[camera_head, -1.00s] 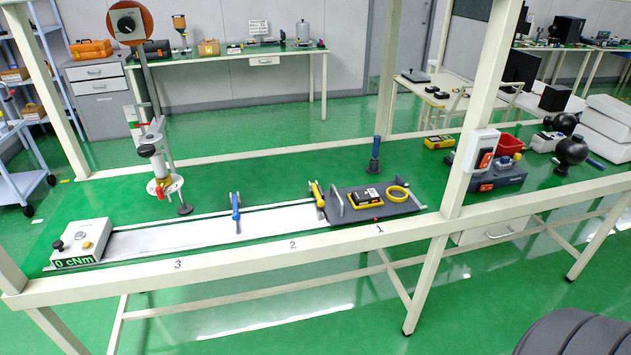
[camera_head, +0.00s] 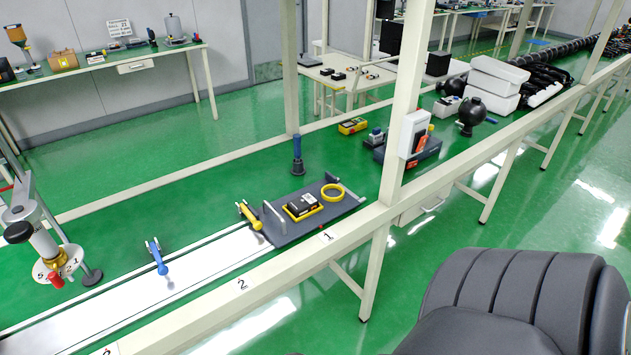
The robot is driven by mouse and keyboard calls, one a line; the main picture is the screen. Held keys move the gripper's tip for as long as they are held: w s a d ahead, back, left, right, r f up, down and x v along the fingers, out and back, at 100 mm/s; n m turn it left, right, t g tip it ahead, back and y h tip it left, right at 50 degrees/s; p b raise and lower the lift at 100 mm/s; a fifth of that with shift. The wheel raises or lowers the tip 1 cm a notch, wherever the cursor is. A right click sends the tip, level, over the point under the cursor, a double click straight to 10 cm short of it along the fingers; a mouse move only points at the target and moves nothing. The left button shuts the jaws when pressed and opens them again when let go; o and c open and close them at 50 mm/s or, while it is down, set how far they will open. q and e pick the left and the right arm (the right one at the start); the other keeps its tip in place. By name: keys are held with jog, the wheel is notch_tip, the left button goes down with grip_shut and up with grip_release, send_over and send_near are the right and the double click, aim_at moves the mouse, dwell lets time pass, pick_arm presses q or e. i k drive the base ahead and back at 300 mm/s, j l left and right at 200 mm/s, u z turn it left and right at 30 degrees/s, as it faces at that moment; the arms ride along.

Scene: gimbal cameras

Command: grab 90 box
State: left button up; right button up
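No box with a readable 90 shows in this view. A small black box with a pale label (camera_head: 301,205) lies in a yellow frame on a grey plate (camera_head: 284,232) on the green bench. Its print is too small to read. A yellow-and-black device (camera_head: 352,126) stands further back on the bench. Two black boxes (camera_head: 400,38) and (camera_head: 438,64) are near the white table beyond. Neither of my grippers is in view.
A white post (camera_head: 402,120) rises from the bench's front rail. A yellow ring (camera_head: 333,192) lies on the grey plate. White boxes (camera_head: 490,95) stand further right. A dark chair (camera_head: 520,300) fills the lower right.

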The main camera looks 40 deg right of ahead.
aim_at(306, 203)
jog(key=i+j+z, duration=0.1)
jog(key=z, duration=0.3)
jog(key=i+j+z, duration=0.1)
jog(key=z, duration=0.35)
jog(key=j+z, duration=0.2)
jog(key=z, duration=0.2)
jog(key=i+j+z, duration=0.1)
jog(key=j+z, duration=0.15)
jog(key=z, duration=0.15)
